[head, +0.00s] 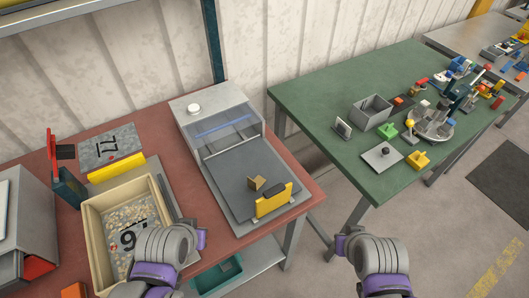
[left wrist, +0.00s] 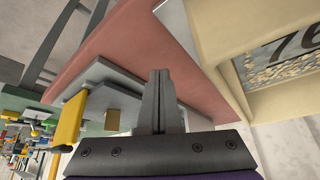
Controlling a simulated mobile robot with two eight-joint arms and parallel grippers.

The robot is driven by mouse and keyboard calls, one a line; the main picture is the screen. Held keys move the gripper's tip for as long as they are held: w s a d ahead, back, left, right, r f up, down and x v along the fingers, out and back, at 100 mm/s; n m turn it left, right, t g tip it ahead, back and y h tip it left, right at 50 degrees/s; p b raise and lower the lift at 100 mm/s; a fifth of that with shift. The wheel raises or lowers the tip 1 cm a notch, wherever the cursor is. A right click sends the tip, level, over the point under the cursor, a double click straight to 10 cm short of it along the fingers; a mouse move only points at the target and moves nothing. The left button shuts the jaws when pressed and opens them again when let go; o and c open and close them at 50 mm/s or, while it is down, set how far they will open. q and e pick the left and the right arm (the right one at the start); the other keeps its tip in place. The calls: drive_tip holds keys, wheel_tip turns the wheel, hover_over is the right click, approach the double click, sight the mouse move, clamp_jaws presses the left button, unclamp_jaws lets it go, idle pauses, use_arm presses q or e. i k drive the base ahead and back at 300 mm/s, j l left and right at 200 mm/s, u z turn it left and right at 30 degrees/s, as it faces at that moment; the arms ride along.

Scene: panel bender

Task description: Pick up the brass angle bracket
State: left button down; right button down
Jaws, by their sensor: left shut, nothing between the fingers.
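The brass angle bracket (head: 257,183) is a small tan-brown piece on the grey bed of the panel bender (head: 226,168), just behind a yellow bar (head: 272,201). In the left wrist view a tan piece that looks like the bracket (left wrist: 113,117) shows beside the yellow bar (left wrist: 71,118), left of my fingers. My left gripper (left wrist: 159,82) is shut and empty, apart from the bracket. In the head view my left wrist is over the right side of the cream bin, and its fingers are hidden. My right wrist is low at right; its fingers do not show.
The cream bin (head: 92,222) holds pale granules and a numbered plate. A grey plate (head: 108,145) and yellow bar lie behind it on the red table (head: 184,188). A green table (head: 310,92) with small parts stands right, across a floor gap. A teal bin (head: 216,276) sits below.

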sight(257, 179)
drive_tip(key=k+j+u, duration=0.1)
drive_tip(key=u, duration=0.3)
drive_tip(key=k+j+u, duration=0.2)
drive_tip(key=u, duration=0.2)
drive_tip(key=i+j+u, duration=0.2)
drive_tip(key=k, duration=0.2)
